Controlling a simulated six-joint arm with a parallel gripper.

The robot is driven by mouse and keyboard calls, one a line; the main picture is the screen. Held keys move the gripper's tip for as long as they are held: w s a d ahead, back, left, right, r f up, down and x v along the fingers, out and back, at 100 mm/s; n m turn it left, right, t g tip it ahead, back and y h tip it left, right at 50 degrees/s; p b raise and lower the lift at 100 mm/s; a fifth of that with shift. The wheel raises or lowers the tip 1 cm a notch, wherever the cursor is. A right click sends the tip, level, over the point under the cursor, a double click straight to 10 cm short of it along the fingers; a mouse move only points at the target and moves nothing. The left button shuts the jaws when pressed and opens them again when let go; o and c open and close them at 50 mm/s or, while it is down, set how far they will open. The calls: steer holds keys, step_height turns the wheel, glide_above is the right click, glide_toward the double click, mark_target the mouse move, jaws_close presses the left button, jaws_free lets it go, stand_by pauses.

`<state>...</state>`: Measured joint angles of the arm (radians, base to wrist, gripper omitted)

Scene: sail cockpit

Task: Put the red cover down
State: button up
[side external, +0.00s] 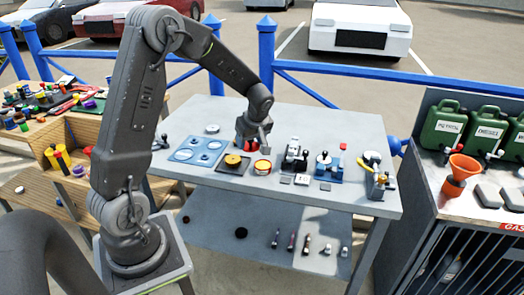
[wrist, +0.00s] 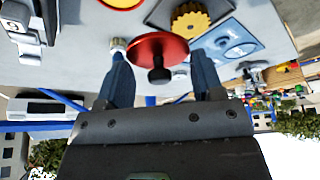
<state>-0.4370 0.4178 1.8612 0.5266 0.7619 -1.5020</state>
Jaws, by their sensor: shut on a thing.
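The red cover (wrist: 163,46) is a round red disc with a dark knob. In the wrist view it sits between the two fingers of my gripper (wrist: 160,62), which is shut on it. In the side external view my gripper (side external: 256,138) is low over the back middle of the grey table, with red of the cover (side external: 241,142) showing at its fingers. Whether the cover touches the table cannot be told.
A blue plate (side external: 198,143) with round recesses lies left of the gripper. A dark tray with a yellow round part (side external: 233,160) and a yellow-rimmed red round part (side external: 262,167) are in front. Small devices (side external: 328,165) stand to the right. The table's front right (side external: 340,203) is clear.

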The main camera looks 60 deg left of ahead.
steer(key=s+a+r, duration=0.4)
steer(key=s, duration=0.2)
steer(key=w+a+f+m+t+h, duration=0.2)
steer(key=w+a+m+t+h, duration=0.15)
steer(key=w+a+m, duration=0.9)
steer(key=m, duration=0.1)
glide_above(284, 140)
steer(key=s, duration=0.1)
steer(key=shift+t+y, duration=0.25)
steer(key=shift+y, duration=0.2)
steer(key=f, duration=0.6)
steer(key=shift+s+d+f, duration=0.15)
steer(key=shift+d+f, duration=0.05)
steer(key=shift+d, duration=0.1)
steer(key=shift+f, duration=2.05)
steer(key=shift+f, duration=0.15)
steer(key=o, duration=0.9)
